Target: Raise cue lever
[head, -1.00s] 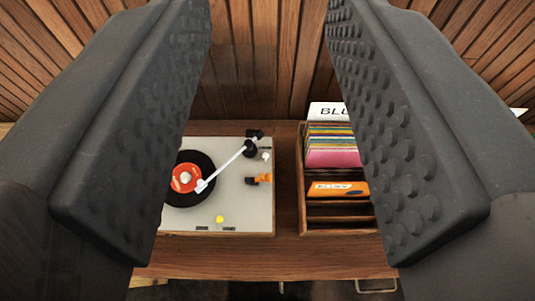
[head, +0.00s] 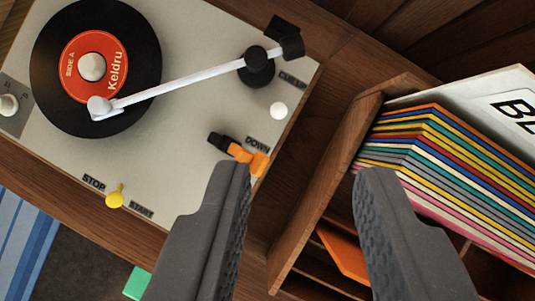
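The cue lever (head: 247,156) is a short orange handle on a black pivot, at the right side of the turntable (head: 190,110), lying beside the printed word DOWN; CUE UP is printed further up. A white tonearm (head: 180,82) reaches from its dark pivot to a black record (head: 50,75) with a red label, its head over the label's lower edge. I cannot tell whether the stylus touches. My gripper (head: 300,175) is open and empty. Its left finger's tip is close below the lever and partly overlaps it in view; contact cannot be told. The right finger is over the record crate.
The wooden crate (head: 330,180) of colourful record sleeves (head: 450,170) stands right of the turntable, with a narrow gap of wooden top between. A yellow start/stop knob (head: 114,198) and a white knob (head: 278,110) are on the turntable. A blue striped cloth (head: 25,235) lies at lower left.

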